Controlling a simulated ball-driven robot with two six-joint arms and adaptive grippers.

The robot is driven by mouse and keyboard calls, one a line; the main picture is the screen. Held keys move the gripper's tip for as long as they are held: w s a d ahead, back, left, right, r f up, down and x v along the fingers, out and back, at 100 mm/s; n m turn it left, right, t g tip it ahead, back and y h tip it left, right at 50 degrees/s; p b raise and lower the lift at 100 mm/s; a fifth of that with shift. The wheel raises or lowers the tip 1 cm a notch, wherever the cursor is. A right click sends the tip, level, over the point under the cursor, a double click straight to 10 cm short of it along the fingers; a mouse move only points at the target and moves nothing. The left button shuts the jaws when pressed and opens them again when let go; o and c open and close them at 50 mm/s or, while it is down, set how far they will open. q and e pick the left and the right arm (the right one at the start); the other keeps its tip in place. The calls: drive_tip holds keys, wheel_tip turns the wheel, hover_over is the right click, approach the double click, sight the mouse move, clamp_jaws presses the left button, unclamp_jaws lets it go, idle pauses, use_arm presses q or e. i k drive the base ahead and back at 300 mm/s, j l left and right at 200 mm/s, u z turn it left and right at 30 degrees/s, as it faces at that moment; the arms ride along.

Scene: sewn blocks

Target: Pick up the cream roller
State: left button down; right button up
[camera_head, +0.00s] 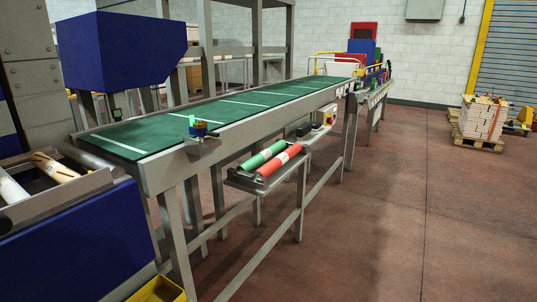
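A cream roller (57,168) with brown markings lies tilted in the grey-rimmed tray (72,192) at the left edge of the head view. A paler, whitish roller (10,187) lies to its left, partly cut off by the picture edge. A grey cylinder (92,158) lies to its right, by the conveyor's near end. Neither of my grippers shows in this view, and nothing is seen touching the cream roller.
A green-belted conveyor (215,112) runs away to the back. A green roller (263,156) and a red roller (279,160) lie on a low side shelf. A blue hopper (120,50) hangs over the belt. A yellow bin (158,291) stands below. The right floor is mostly clear.

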sight(58, 172)
drive_tip(key=u, duration=1.3)
